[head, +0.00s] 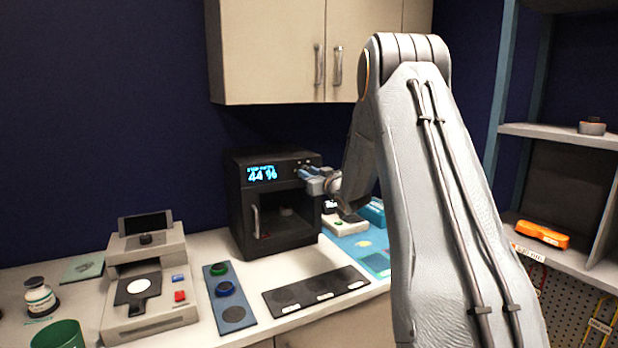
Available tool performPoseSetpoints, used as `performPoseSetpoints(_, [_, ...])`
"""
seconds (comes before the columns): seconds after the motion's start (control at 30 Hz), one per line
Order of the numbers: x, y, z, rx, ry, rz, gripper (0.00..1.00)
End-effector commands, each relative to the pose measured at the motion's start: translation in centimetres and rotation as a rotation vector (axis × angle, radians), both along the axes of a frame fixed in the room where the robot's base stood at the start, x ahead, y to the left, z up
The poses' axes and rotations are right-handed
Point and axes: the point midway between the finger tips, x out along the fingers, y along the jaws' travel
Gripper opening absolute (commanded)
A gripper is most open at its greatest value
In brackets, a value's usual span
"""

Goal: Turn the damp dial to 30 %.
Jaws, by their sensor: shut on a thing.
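The black enclosure (240,211) stands on the counter with its front door shut. My gripper (303,173) is at the upper right of the enclosure's front, beside the display, shut on the dial there. The dial itself is mostly hidden by the gripper fingers, so its pointer cannot be seen. My arm comes in from the right and covers the counter behind it.
A beige device (150,290) with a red and a blue button stands left on the counter. A blue strip (236,316) with round pieces and a dark strip (316,291) lie in front of the enclosure. Cabinets (270,50) hang above. Shelves (560,136) stand right.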

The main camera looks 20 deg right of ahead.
Motion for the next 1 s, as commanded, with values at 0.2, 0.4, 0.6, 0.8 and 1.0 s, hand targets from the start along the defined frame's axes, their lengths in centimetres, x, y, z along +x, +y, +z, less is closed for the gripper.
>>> performPoseSetpoints(0.2, [0.12,-0.05,-0.26,-0.163,-0.01,0.0,0.03])
performPoseSetpoints(0.4, [0.15,-0.08,-0.28,-0.351,-0.017,-0.001,0.03])
performPoseSetpoints(0.6, [0.13,-0.1,-0.29,-0.539,-0.022,-0.001,0.03])
performPoseSetpoints(0.8, [0.09,-0.13,-0.19,-0.706,-0.028,-0.001,0.03])
performPoseSetpoints(1.0, [0.06,-0.15,-0.1,-0.834,-0.031,-0.001,0.03])
